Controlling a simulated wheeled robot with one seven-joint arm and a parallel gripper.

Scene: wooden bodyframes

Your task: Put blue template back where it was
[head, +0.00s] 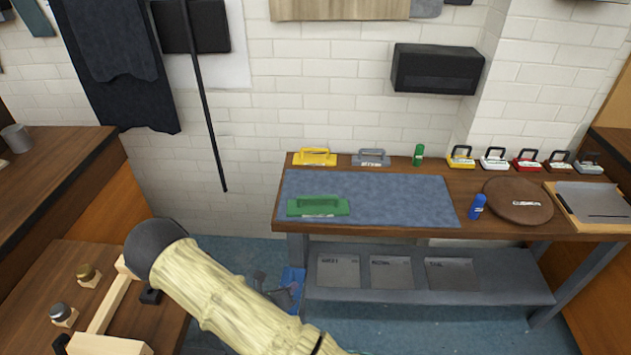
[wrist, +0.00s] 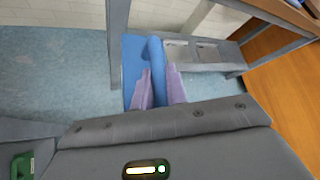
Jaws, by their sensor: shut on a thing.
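The blue template (head: 294,276) is a flat blue plate with a raised handle. My gripper (head: 277,291) is shut on it and holds it low in front of the bench, beside the bench's left legs. In the wrist view, the blue template (wrist: 132,52) stretches ahead of my gripper (wrist: 161,88), whose purple fingers close on its handle. A green template (head: 318,206) lies on the blue-grey mat (head: 385,195) of the bench. A yellow template (head: 315,157) and a grey template (head: 370,157) stand along the bench's back edge.
On the wooden bench (head: 455,232) are a green bottle (head: 418,155), a blue bottle (head: 477,206), a round brown board (head: 518,203) and several small coloured holders. The lower shelf (head: 510,275) carries grey sheets. Another wooden table (head: 55,265) stands left. The mat's middle is clear.

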